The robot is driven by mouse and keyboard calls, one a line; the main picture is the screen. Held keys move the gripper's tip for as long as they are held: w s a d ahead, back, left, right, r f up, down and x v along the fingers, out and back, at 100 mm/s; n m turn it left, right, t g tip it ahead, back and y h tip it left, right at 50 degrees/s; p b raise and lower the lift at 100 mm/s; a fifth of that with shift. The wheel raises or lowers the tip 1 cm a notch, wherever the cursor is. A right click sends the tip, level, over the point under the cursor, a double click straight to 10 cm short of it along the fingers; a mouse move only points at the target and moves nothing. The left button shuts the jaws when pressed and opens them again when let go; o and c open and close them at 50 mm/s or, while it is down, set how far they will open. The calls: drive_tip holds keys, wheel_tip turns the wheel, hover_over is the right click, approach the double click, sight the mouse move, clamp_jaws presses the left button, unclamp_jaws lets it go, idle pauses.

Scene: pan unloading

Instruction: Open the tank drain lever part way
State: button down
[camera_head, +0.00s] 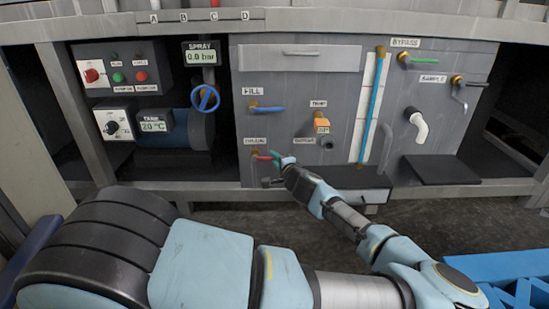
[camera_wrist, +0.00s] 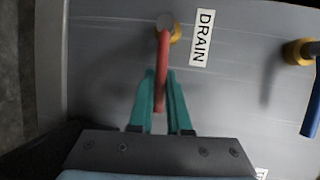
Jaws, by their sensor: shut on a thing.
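The drain lever (camera_head: 263,157) is a red handle on a brass-coloured stem, low on the grey tank panel. In the head view it points to the right, about level. In the wrist view the red lever (camera_wrist: 162,70) runs down from its pivot, beside the DRAIN label (camera_wrist: 202,38). My gripper (camera_head: 281,160) is at the lever's free end. In the wrist view its green fingers (camera_wrist: 162,95) lie on both sides of the red handle and are shut on it. The end of the handle lies between the fingers.
The blue fill lever (camera_head: 267,109) sits above the drain lever and also shows in the wrist view (camera_wrist: 312,105). To the right are the orange temperature gauge (camera_head: 321,122), a blue sight tube (camera_head: 371,105) and a white spout (camera_head: 418,125). A dark ledge (camera_head: 441,169) juts out low right.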

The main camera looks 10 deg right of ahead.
drive_tip(key=r+n+p, duration=0.1)
drive_tip(key=p, duration=0.1)
drive_tip(key=r+n+g+h+p, duration=0.1)
drive_tip(key=p, duration=0.1)
drive_tip(key=r+n+p, duration=0.1)
drive_tip(key=p, duration=0.1)
drive_tip(key=shift+a+h, duration=0.3)
drive_tip(key=shift+w+a+r+n+g+h+p, duration=0.1)
drive_tip(key=shift+a+r+n+g+h+p, duration=0.25)
drive_tip(key=shift+n+p, duration=0.45)
drive_tip(key=shift+h+p, duration=0.35)
drive_tip(key=shift+p, duration=0.25)
drive_tip(key=c, duration=0.9)
unclamp_jaws()
drive_tip(key=shift+o, duration=0.2)
drive_tip(key=p+v, duration=0.2)
drive_tip(key=v, duration=0.8)
drive_tip(key=shift+s+r+p, duration=0.2)
drive_tip(key=shift+s+p, duration=0.1)
drive_tip(key=shift+p, duration=0.05)
